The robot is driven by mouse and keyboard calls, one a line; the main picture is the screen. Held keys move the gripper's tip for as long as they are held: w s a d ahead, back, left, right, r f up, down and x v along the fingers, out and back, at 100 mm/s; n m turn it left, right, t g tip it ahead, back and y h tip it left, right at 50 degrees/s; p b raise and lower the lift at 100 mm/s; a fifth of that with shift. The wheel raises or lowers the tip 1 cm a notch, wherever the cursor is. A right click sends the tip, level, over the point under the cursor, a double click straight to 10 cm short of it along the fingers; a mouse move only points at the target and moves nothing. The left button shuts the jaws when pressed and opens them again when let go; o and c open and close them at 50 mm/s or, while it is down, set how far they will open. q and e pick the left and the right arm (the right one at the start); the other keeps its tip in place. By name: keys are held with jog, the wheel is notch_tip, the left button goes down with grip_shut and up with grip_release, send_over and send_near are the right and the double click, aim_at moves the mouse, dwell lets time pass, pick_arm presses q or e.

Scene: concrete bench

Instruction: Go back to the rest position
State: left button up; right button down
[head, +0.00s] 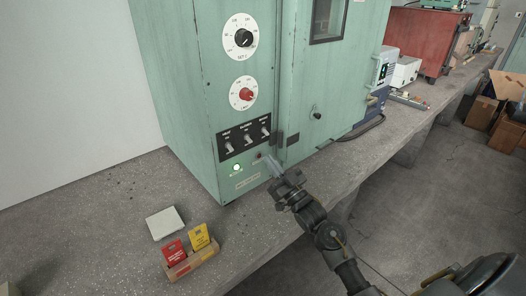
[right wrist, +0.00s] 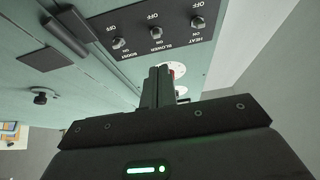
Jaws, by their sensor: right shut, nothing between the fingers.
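My right gripper (head: 268,162) is shut and empty. Its fingers point at the lower front of a pale green cabinet (head: 160,60), close to the panel below the switches. In the right wrist view the shut fingers (right wrist: 162,82) stand upright in front of the cabinet face. They partly hide a white plate with something red behind them. I cannot tell whether the fingertips touch the cabinet. My left gripper is not in view.
A black switch panel (head: 244,137) sits above a lit green lamp (head: 237,167). A black knob (head: 244,38) and a red knob (head: 246,94) are higher up. A card holder (head: 191,265) and a white pad (head: 165,223) lie on the bench (head: 90,235). Open floor lies right.

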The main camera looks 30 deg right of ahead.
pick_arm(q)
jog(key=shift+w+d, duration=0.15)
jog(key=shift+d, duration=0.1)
pick_arm(e)
jog(key=shift+v, duration=0.8)
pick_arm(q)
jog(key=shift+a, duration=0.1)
